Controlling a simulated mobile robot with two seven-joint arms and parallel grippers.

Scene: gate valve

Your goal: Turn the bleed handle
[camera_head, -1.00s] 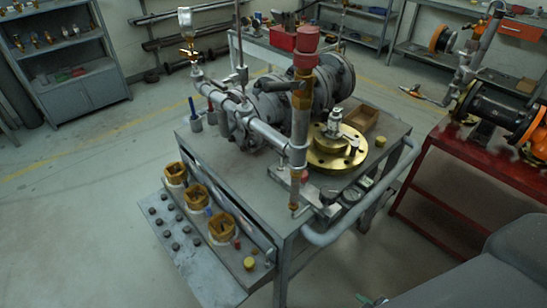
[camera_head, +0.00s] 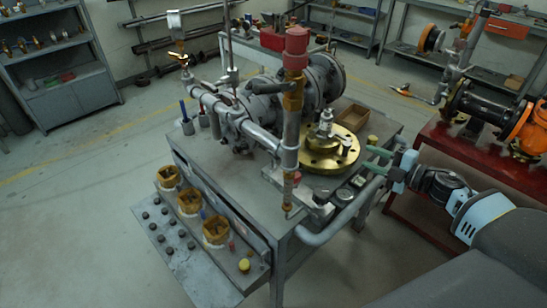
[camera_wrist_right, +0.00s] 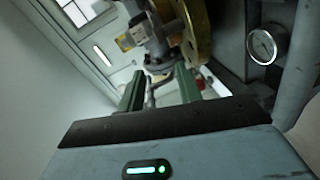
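My right gripper (camera_head: 376,160) has come in from the right, its green fingers over the front right corner of the grey workbench (camera_head: 218,172). In the right wrist view its two fingers (camera_wrist_right: 161,78) are apart, so it is open. A thin metal rod shows between or behind them; I cannot tell whether it is the bleed handle or whether they touch it. In the head view a vertical pipe with a red cap (camera_head: 297,42) stands on the bench, with a brass-coloured fitting (camera_head: 293,96) and a small brass outlet (camera_head: 288,188) below. My left gripper is not in view.
A brass flange (camera_head: 325,160) sits on the bench left of my right gripper; it also shows in the wrist view (camera_wrist_right: 197,35). A dial gauge (camera_wrist_right: 262,46) is near. The bench's grey rail (camera_head: 335,225) runs below. A red table (camera_head: 480,155) stands right.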

